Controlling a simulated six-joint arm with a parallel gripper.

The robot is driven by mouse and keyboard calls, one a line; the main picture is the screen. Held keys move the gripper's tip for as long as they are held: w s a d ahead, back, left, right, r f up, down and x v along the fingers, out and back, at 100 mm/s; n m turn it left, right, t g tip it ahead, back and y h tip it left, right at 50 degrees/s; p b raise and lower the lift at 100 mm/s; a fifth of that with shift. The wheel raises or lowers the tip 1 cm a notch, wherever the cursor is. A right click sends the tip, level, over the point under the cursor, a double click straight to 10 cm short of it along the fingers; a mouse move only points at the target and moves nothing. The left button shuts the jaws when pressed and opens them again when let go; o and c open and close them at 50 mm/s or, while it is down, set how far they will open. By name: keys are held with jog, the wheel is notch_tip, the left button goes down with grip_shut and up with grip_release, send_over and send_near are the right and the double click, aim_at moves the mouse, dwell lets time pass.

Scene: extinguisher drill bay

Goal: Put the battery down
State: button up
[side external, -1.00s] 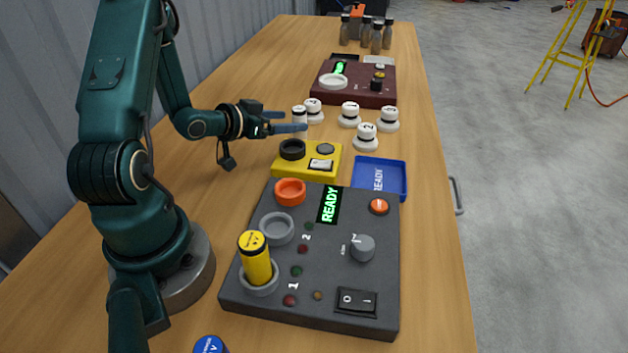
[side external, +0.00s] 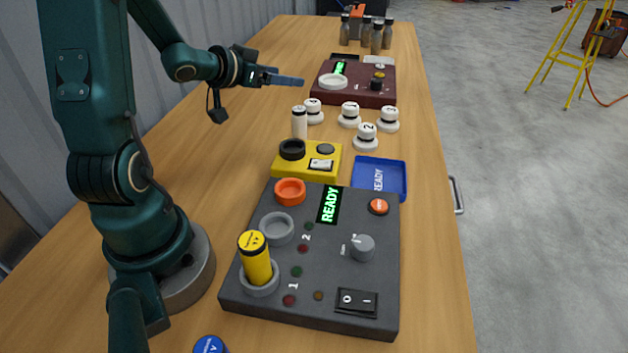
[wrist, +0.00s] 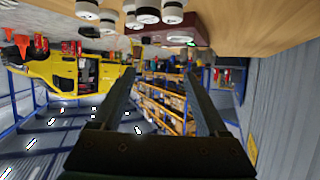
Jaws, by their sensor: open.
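A slim white battery-like cylinder (side external: 299,123) stands upright on the table, just behind the yellow box (side external: 290,170). My gripper (side external: 300,81) is above and behind it, clear of it, with its fingers pointing right. In the wrist view my gripper (wrist: 158,78) has its two fingers spread, with nothing between them. A yellow battery (side external: 256,260) stands slightly tilted in the front grey ring of the dark panel (side external: 335,290). The other grey ring (side external: 277,229) is empty. The top of a blue battery (side external: 209,345) shows at the bottom edge.
Several white numbered knobs (side external: 366,137) stand right of the white cylinder. A blue tray (side external: 400,181) lies beside the yellow box. A dark red console (side external: 352,90) and several grey bottles (side external: 377,40) stand farther back. Bare table lies left of the yellow box.

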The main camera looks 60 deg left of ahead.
jog(key=a+n+g+y, duration=0.2)
jog(key=a+g+y, duration=0.15)
jog(key=a, duration=0.35)
jog(key=n+g+h, duration=0.2)
jog(key=g+h, duration=0.2)
jog(key=g, duration=0.1)
send_over(298, 110)
jog(key=s, duration=0.1)
jog(key=shift+g+h, duration=0.25)
jog(key=shift+h, duration=0.1)
jog(key=f, duration=0.4)
jog(key=shift+s+d+f, duration=0.1)
jog(key=shift+d, duration=0.3)
jog(key=shift+f, duration=0.6)
jog(key=shift+x, duration=2.35)
grip_shut()
